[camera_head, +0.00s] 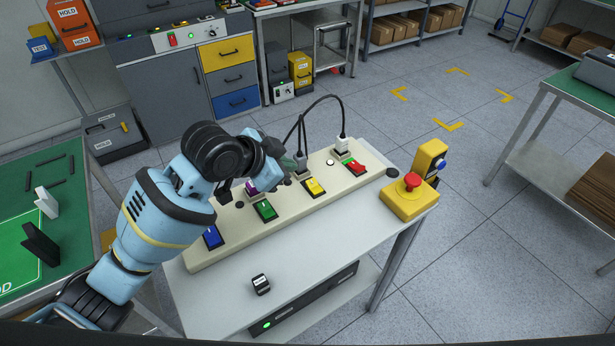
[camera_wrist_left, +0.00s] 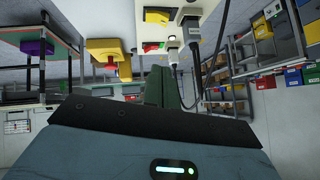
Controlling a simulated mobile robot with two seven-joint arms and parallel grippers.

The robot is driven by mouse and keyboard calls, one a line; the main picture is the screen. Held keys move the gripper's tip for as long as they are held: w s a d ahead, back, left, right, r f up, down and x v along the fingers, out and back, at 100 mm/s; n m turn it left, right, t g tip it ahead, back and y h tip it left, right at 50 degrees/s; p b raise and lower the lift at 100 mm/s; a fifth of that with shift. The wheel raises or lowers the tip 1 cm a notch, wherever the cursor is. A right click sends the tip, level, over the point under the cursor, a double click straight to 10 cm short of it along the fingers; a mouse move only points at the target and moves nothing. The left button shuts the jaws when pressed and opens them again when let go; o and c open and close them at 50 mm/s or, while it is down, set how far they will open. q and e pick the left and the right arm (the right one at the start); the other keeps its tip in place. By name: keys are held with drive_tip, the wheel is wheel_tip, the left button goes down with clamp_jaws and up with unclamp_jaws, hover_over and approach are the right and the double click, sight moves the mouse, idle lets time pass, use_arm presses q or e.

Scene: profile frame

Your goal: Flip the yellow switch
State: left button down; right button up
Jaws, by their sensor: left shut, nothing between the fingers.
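The yellow switch (camera_head: 315,187) is a rocker in a dark frame on a long beige panel (camera_head: 225,255), between the green switch (camera_head: 265,210) and the red switch (camera_head: 354,167). In the left wrist view the yellow switch (camera_wrist_left: 157,15) shows at the top, above the red switch (camera_wrist_left: 152,46). My left gripper (camera_head: 292,163) is shut and empty. It is over the back edge of the panel, up and left of the yellow switch in the head view, apart from it. Its greenish fingers (camera_wrist_left: 165,88) show in the wrist view. My right gripper is in neither view.
Blue (camera_head: 211,237) and purple (camera_head: 251,188) switches share the panel. A yellow emergency-stop box (camera_head: 408,200) sits right. The table front is mostly clear.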

use_arm(q)
drive_tip(key=b, duration=0.1)
hover_over(315, 179)
drive_tip(key=s+a, duration=0.1)
drive_tip(key=s, duration=0.2)
wheel_tip(315, 179, down, 7)
drive_tip(key=shift+s+a, duration=0.15)
drive_tip(key=shift+w+a+f, duration=0.1)
drive_tip(key=shift+w+f, duration=0.05)
drive_tip(key=shift+f, duration=0.4)
drive_tip(key=shift+w+a+f, duration=0.1)
drive_tip(key=shift+w+f, duration=0.05)
drive_tip(key=shift+f, duration=0.4)
drive_tip(key=shift+w+a+f, duration=0.1)
drive_tip(key=shift+w+f, duration=0.1)
drive_tip(key=shift+f, duration=0.5)
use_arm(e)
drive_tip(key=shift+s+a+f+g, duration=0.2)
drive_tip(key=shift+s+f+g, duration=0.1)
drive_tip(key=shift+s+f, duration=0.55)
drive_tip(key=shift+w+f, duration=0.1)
